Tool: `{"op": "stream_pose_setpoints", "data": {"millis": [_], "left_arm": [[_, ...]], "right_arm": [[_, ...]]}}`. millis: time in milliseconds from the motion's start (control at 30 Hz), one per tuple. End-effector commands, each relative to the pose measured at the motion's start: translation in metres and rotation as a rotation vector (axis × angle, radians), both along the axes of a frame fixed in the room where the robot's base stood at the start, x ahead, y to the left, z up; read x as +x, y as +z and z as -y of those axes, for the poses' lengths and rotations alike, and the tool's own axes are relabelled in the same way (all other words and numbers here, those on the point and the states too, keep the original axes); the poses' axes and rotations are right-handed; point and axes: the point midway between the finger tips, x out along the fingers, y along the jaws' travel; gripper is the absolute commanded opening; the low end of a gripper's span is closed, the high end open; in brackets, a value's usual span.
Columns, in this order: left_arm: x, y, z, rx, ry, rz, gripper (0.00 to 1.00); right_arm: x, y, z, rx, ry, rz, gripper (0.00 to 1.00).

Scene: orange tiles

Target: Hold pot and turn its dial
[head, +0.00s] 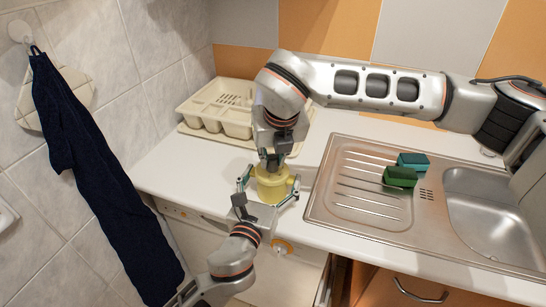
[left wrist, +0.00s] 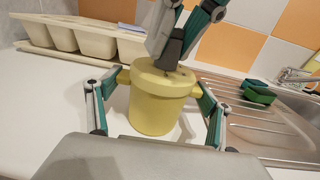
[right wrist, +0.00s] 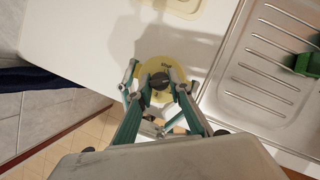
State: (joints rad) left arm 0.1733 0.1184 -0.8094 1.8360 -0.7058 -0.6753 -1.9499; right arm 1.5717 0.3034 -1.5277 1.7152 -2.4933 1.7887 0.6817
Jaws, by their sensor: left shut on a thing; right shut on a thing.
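The yellow pot (head: 271,187) stands upright on the white counter, left of the sink; it also shows in the left wrist view (left wrist: 158,108). My left gripper (head: 268,190) comes from the front and is shut on the pot, with one finger at each side by the side handles (left wrist: 124,76). The dark dial (right wrist: 160,81) sits on top of the pot's lid (left wrist: 160,78). My right gripper (right wrist: 159,88) reaches down from above and is shut on the dial. In the head view the dial is hidden behind my right gripper.
A cream cutlery tray (head: 222,112) lies on the counter behind the pot. The steel sink (head: 350,190) is to the right, with green sponges (head: 400,177) on its drainer. A dark towel (head: 100,170) hangs on the left wall. The counter's front edge is close to the pot.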

Motion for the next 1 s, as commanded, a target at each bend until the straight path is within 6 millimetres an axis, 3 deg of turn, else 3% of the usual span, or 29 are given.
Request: {"op": "stream_pose_setpoints", "data": {"millis": [367,400,433,800,1000], "left_arm": [[0.000,-0.003,-0.001,0.003,0.002,-0.005,0.41],[0.000,-0.003,-0.001,0.003,0.002,-0.005,0.41],[0.000,-0.003,-0.001,0.003,0.002,-0.005,0.41],[0.000,-0.003,-0.001,0.004,0.002,-0.005,0.41],[0.000,-0.003,-0.001,0.004,0.002,-0.004,0.41]], "right_arm": [[0.000,0.000,0.000,0.000,-0.002,0.000,0.00],[0.000,0.000,0.000,0.001,-0.002,0.000,0.29],[0.000,0.000,0.000,0.001,-0.002,0.000,0.36],[-0.001,0.002,0.000,0.000,-0.002,0.000,0.36],[-0.008,0.023,0.002,0.001,-0.002,0.004,0.36]]}}
